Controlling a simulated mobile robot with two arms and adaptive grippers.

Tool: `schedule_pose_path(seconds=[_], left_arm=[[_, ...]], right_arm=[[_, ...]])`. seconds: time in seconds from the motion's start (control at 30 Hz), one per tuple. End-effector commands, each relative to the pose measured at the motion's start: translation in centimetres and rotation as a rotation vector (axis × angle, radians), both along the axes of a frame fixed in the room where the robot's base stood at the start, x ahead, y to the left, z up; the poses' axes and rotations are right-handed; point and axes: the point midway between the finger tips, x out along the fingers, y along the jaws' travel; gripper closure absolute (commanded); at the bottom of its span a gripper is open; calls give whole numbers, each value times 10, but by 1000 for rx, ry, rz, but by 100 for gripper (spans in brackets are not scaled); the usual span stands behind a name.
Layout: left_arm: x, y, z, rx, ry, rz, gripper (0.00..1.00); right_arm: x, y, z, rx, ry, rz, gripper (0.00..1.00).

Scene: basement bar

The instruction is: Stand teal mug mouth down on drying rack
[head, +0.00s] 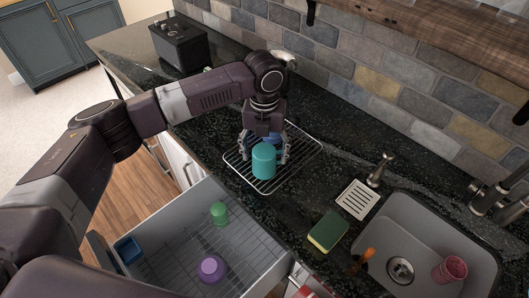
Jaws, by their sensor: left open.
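The teal mug (264,162) stands upright on its rim on the wire drying rack (305,143), near the rack's middle; its closed, smooth base seems to face up, and no opening shows. My left gripper (266,150) is open just behind and over the mug, pointing down, with a finger to either side. Whether the fingers touch the mug I cannot tell. A blue item (275,137) shows partly behind the gripper; most of it is hidden. My right gripper is not in view.
An open drawer (180,248) below the counter holds a green cup (219,213), a purple cup (211,269) and a blue container (128,250). A sponge (328,231), small drain tray (358,199) and sink (425,240) with a pink cup (449,269) lie right. A black box (179,43) stands back left.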

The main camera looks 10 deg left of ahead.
Motion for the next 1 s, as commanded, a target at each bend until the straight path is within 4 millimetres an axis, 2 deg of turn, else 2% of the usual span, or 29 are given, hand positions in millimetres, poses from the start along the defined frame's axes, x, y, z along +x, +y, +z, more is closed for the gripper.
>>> schedule_pose_path(seconds=[0.13,0.23,0.7,1.0], left_arm=[[0,0,2,0,0,0,34],[1,0,11,-1,-1,0,34],[1,-1,103,-2,-2,-1,34],[0,0,127,0,0,0,34]], right_arm=[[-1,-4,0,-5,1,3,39],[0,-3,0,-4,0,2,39],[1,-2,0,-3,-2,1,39],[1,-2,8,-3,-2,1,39]])
